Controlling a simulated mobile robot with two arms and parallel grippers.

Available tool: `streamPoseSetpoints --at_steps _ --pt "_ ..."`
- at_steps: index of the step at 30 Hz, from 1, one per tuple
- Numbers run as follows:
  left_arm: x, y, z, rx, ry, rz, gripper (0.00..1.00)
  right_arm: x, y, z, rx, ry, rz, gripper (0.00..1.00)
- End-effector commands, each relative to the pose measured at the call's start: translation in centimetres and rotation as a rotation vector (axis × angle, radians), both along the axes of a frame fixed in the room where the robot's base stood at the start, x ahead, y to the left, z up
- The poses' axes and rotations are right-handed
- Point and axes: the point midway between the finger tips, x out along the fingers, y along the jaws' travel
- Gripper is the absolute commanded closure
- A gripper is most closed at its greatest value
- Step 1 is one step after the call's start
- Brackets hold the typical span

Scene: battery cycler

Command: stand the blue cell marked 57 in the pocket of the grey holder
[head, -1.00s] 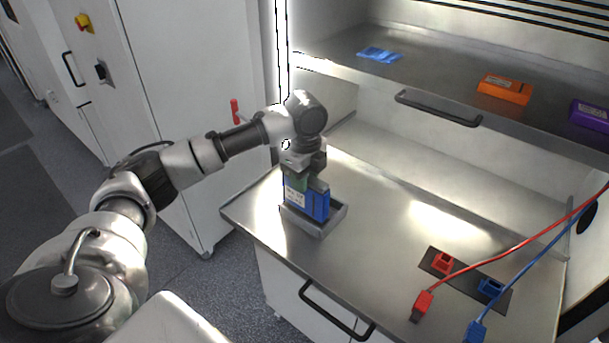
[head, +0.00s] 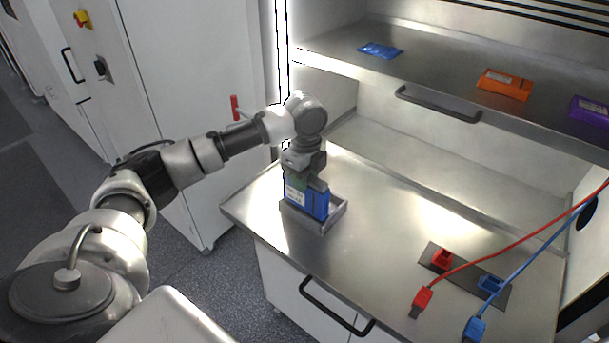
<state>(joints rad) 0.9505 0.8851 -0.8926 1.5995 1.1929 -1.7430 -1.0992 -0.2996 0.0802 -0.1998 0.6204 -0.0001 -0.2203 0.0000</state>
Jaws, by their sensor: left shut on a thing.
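The blue cell (head: 308,203) with a white label is upright at the grey holder (head: 323,227) on the left part of the steel bench. Its lower end is behind the holder's front wall, so it appears to be inside the pocket; whether it rests on the bottom is hidden. The number on the label is too small to read. My left gripper (head: 307,179) is above the holder, pointing down, shut on the top of the cell. My right gripper does not show.
A red plug (head: 422,299) and a blue plug (head: 475,328) on cables lie at the bench front right, near a red socket (head: 442,259) and a blue socket (head: 490,286). An orange block (head: 504,85), a purple block (head: 591,110) and a flat blue piece (head: 380,50) are on the upper shelf.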

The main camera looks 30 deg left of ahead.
Motion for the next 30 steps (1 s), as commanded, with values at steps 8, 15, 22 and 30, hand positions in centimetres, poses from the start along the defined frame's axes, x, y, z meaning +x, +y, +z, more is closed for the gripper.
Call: streamPoseSetpoints --at_steps 8,15,22,30 --pt "0.0 0.0 0.1 -0.001 -0.003 0.0 1.0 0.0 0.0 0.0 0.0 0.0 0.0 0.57" --pt "0.0 0.0 -0.4 -0.001 -0.001 0.0 1.0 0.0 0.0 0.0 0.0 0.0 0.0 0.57" --pt "0.0 0.0 -1.1 -0.001 -0.002 0.0 1.0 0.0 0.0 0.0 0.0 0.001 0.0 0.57" --pt "0.0 0.0 -1.3 -0.001 -0.003 0.0 1.0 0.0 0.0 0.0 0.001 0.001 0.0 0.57"
